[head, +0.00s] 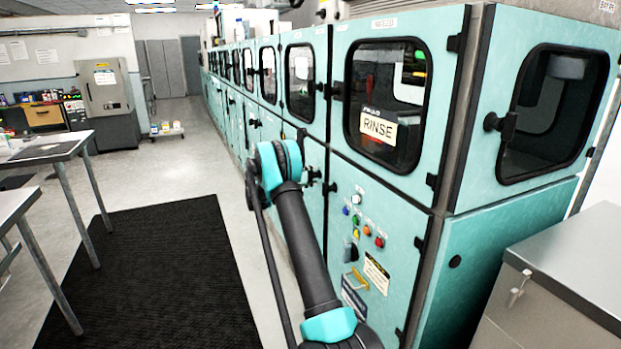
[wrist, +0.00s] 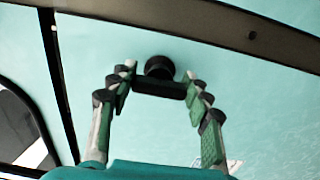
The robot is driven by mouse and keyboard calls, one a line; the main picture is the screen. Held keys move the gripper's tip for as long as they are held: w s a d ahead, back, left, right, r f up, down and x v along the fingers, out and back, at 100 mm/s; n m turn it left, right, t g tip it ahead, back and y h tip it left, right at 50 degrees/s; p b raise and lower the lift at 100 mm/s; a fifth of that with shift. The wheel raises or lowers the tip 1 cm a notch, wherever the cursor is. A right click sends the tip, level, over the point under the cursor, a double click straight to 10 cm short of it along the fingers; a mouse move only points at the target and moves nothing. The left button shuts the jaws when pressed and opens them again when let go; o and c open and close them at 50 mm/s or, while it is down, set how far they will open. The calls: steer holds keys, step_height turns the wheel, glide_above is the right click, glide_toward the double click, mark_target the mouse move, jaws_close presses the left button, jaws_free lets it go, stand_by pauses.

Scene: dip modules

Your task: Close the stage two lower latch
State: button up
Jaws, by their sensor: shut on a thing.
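In the wrist view my gripper (wrist: 160,85) is closed around a black latch (wrist: 160,67) on a teal panel. The latch has a round knob and a short crosswise bar. A finger lies at each end of the bar. In the head view my arm hides most of the gripper and the spot it holds. A dark latch-like fitting (head: 312,175) shows on the teal machine just right of my arm. I cannot tell from the head view whether it is the held one.
The teal machine row (head: 375,190) runs back along the right, with a RINSE sign (head: 379,128) and buttons (head: 357,220) on the nearest module. A black mat (head: 150,280) covers the floor at left. Tables (head: 45,150) stand at far left. A grey metal cabinet (head: 570,265) is at lower right.

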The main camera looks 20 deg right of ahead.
stand_by(0.4)
steer(key=o, duration=1.2)
steer(key=shift+a, duration=0.1)
steer(key=a, duration=1.1)
steer(key=shift+s+a, duration=0.25)
steer(key=shift+a, duration=0.15)
